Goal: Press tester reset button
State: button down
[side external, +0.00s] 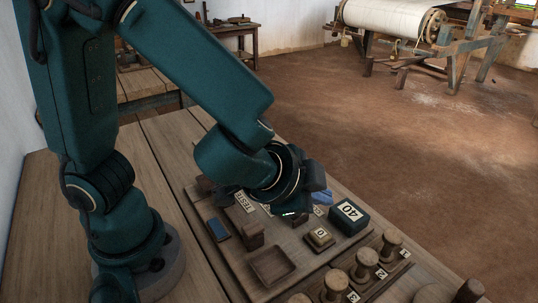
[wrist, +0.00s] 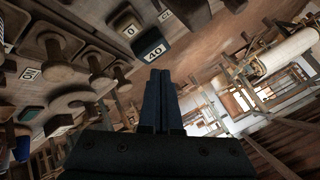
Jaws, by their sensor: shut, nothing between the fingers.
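My gripper (side external: 292,212) is over the wooden board, partly hidden by my wrist. In the wrist view its dark fingers (wrist: 160,98) are together with nothing between them. A label reading "TESTE", its end cut off, marks the tester (side external: 245,202) just left of my gripper; much of that area is behind my wrist. I cannot make out a reset button for certain.
The board also holds a dark blue pad (side external: 219,230), a small wooden block (side external: 253,235) and a shallow square tray (side external: 271,266). Several wooden spools (side external: 365,264) with number labels stand along the near right. A loom (side external: 430,40) stands far off across open floor.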

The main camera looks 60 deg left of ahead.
aim_at(315, 235)
jog(key=shift+f, duration=2.85)
jog(key=shift+f, duration=0.1)
jog(key=shift+f, duration=0.35)
jog(key=shift+f, duration=0.55)
dwell(0.4)
jog(key=shift+r, duration=1)
jog(key=shift+r, duration=2.5)
